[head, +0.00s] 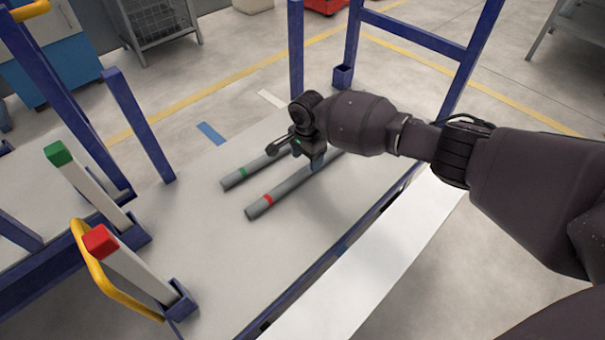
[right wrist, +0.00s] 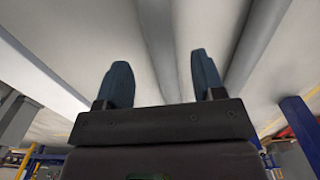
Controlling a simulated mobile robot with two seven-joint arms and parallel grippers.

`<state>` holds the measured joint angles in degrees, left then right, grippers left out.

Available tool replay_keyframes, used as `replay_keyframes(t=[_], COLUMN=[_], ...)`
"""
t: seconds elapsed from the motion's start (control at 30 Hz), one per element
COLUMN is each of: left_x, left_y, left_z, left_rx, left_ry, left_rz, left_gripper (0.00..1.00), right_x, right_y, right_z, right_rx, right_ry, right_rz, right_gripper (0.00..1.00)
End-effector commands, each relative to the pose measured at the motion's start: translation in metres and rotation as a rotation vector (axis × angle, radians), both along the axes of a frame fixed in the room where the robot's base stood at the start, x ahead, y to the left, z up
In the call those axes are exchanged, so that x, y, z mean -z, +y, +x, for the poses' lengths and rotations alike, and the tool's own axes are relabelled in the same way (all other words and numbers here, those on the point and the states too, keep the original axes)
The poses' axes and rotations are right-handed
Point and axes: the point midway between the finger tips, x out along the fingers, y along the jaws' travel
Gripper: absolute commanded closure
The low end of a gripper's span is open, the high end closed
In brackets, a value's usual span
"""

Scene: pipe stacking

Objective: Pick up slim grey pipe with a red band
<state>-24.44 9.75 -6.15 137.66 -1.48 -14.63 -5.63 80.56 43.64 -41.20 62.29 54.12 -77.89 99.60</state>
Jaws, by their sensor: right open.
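The slim grey pipe with a red band (head: 263,202) lies on the grey platform, its far part hidden behind my right gripper. A similar grey pipe with a green band (head: 238,176) lies beside it, farther back and roughly parallel. My right gripper (head: 312,160) is over the far part of the red-banded pipe. In the right wrist view my right gripper (right wrist: 162,82) is open and empty. One grey pipe (right wrist: 158,40) lines up between its fingers and another (right wrist: 252,45) lies to the right; no bands show there. My left gripper is not in view.
Two white posts, one with a green cap (head: 57,153) and one with a red cap (head: 100,240), stand at the left. Blue frame posts (head: 140,125) and a yellow rail (head: 105,280) rise around the platform (head: 225,270). The platform's front middle is clear.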

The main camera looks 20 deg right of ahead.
Motion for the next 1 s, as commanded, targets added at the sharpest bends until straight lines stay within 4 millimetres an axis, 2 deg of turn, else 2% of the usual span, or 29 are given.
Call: replay_keyframes(t=[0.17,0.3,0.5,0.87,1.0], left_x=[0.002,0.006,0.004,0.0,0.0], left_y=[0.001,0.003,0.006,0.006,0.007], left_z=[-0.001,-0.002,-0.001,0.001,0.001], left_rx=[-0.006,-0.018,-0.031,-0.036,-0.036], left_ry=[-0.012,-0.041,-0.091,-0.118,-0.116], left_rz=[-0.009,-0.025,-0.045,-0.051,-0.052], left_gripper=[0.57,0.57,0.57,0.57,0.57], right_x=[0.01,0.032,0.052,0.051,0.052], right_y=[0.002,0.006,0.008,0.009,0.009], right_z=[0.0,-0.005,-0.005,-0.002,-0.003], right_rx=[-0.002,-0.002,0.0,-0.001,-0.001], right_ry=[-0.001,0.005,0.003,-0.005,-0.005], right_rz=[0.001,0.0,0.0,0.001,0.001], right_gripper=[0.37,0.37,0.37,0.37,0.57])
